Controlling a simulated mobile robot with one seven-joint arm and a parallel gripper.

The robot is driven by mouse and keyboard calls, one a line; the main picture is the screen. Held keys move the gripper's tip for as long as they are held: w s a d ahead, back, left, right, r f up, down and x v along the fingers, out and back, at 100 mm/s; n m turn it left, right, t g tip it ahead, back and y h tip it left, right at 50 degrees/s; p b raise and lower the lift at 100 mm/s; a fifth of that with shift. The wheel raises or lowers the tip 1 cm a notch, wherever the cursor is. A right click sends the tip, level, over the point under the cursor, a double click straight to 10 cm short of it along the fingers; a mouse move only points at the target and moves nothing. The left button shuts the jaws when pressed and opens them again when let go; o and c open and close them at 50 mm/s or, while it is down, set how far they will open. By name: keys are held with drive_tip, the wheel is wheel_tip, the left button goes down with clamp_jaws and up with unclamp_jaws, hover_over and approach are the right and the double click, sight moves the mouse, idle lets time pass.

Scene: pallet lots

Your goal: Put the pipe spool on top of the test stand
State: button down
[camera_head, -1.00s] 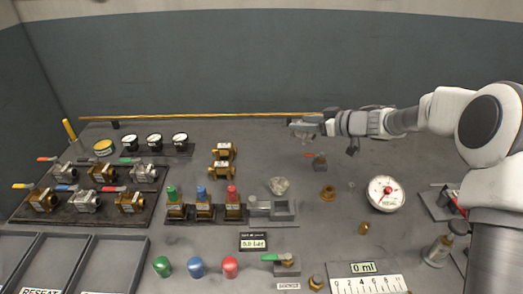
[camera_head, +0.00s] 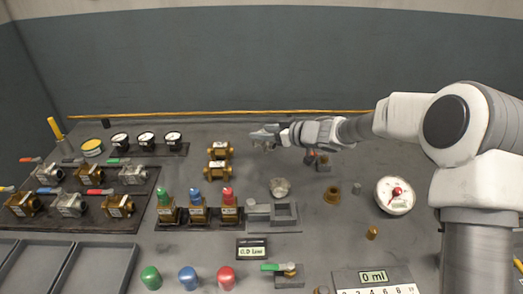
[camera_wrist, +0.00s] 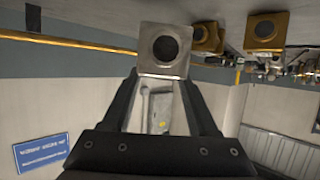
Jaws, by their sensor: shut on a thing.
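My gripper (camera_head: 264,136) is above the back middle of the grey bench, pointing left. In the wrist view its two fingers (camera_wrist: 163,85) are shut on a silver-grey piece with a square end and a round bore, which looks like the pipe spool (camera_wrist: 165,50). In the head view the spool is small and hard to separate from the fingers. The grey fixture that looks like the test stand (camera_head: 272,227) lies nearer the camera, with a raised block on its left and a recess on its right. The spool is apart from it.
Two brass fittings (camera_head: 217,171) lie left of my gripper. Capped brass valves (camera_head: 197,209) stand left of the stand. A clear lump (camera_head: 280,187) is just behind it, a pressure display (camera_head: 252,249) in front. A round gauge (camera_head: 395,196) is at right. A yellow rail (camera_head: 200,114) runs behind.

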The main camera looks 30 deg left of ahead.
sight(262, 144)
drive_tip(key=shift+s+a+f, duration=0.2)
drive_tip(key=shift+a+f, duration=0.15)
drive_tip(key=shift+a, duration=0.1)
wheel_tip(262, 144, down, 4)
drive_tip(key=shift+r+b, duration=0.1)
drive_tip(key=shift+b, duration=0.95)
drive_tip(key=shift+c, duration=0.8)
unclamp_jaws()
drive_tip(key=shift+d, duration=0.1)
drive_tip(key=p+v, duration=0.2)
drive_tip(key=v, duration=1)
drive_tip(key=shift+p, duration=0.3)
